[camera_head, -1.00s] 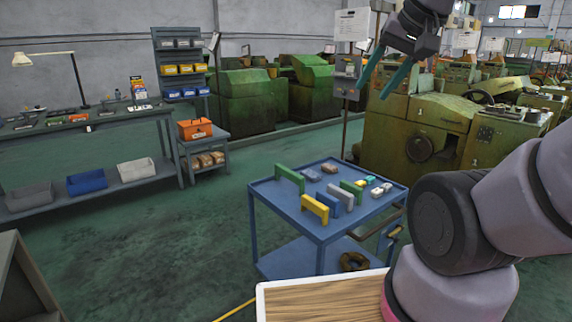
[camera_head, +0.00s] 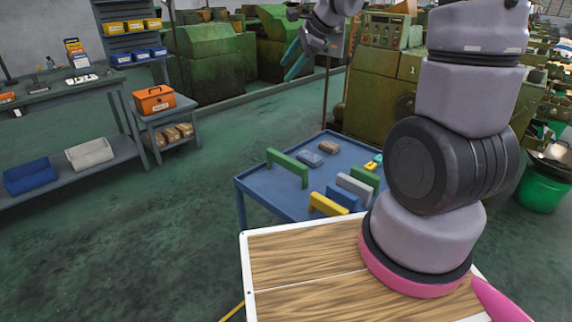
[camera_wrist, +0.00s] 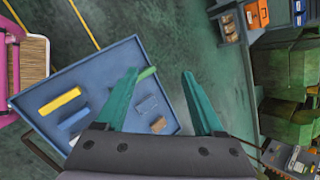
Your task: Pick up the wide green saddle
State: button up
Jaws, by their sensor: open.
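The wide green saddle (camera_head: 287,168) stands upright near the left edge of the blue cart top (camera_head: 262,187), a long bar with a short leg at each end. In the wrist view a green end (camera_wrist: 147,73) shows beside the left finger, which hides the rest. A second green piece (camera_head: 366,179) stands farther right on the cart, partly hidden by other pieces. My gripper (camera_head: 292,62) is open and empty, high above and beyond the cart. In the wrist view its teal fingers (camera_wrist: 159,74) are spread apart over the cart's edge.
Yellow (camera_head: 328,204), grey (camera_head: 354,185) and blue (camera_head: 344,196) pieces stand on the cart's near right part. Grey-blue (camera_head: 310,159) and brown (camera_head: 328,147) blocks lie behind the saddle. A side table with an orange toolbox (camera_head: 153,99) stands left. Green floor between is clear.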

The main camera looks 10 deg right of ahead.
jog(key=w+f+m+h, duration=0.1)
jog(key=w+f+m, duration=0.25)
jog(key=f, duration=0.45)
jog(key=w+f+m, duration=0.3)
jog(key=w+f, duration=0.1)
jog(key=f, duration=0.4)
jog(key=m+g+h, duration=0.1)
jog(key=m+h, duration=0.1)
jog(key=m, duration=0.4)
send_near(288, 158)
jog(key=x, duration=0.5)
jog(key=shift+w, duration=0.15)
jog(key=shift+g, duration=0.3)
jog(key=x, duration=0.4)
jog(key=shift+w+f, duration=0.15)
jog(key=shift+f, duration=0.2)
jog(key=x, duration=0.6)
jog(key=shift+a, duration=0.1)
jog(key=shift+r, duration=0.1)
grip_shut()
